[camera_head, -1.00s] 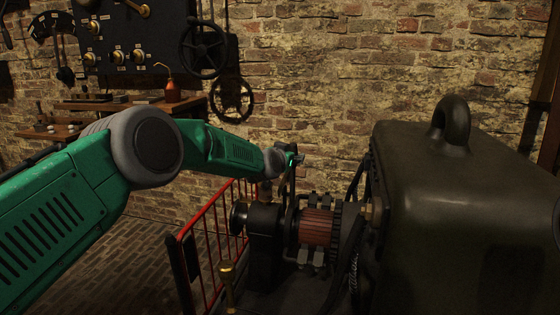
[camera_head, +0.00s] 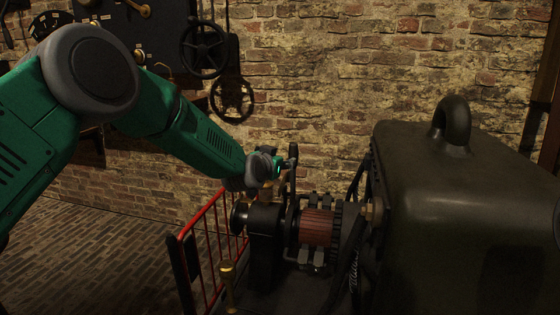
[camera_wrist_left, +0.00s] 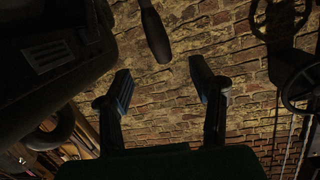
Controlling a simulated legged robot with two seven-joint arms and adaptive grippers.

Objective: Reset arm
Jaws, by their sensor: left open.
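My left arm comes in from the left with its elbow high. My left gripper (camera_head: 288,166) is just above the machine with the dark red winding (camera_head: 317,227), and its fingers are small and dark there. In the left wrist view the left gripper (camera_wrist_left: 160,88) has its two fingers spread wide, with only brick wall seen between them. A dark rounded rod (camera_wrist_left: 155,36) shows beyond the fingers, apart from them in the picture; I cannot tell its distance. My right gripper is in neither view.
A large dark metal housing (camera_head: 460,220) with a lifting loop stands at the right. A red railing (camera_head: 205,235) and a brass-topped post (camera_head: 227,273) stand in front of the machine. Handwheels (camera_head: 232,99) hang by the brick wall (camera_head: 330,80). Floor at the left is clear.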

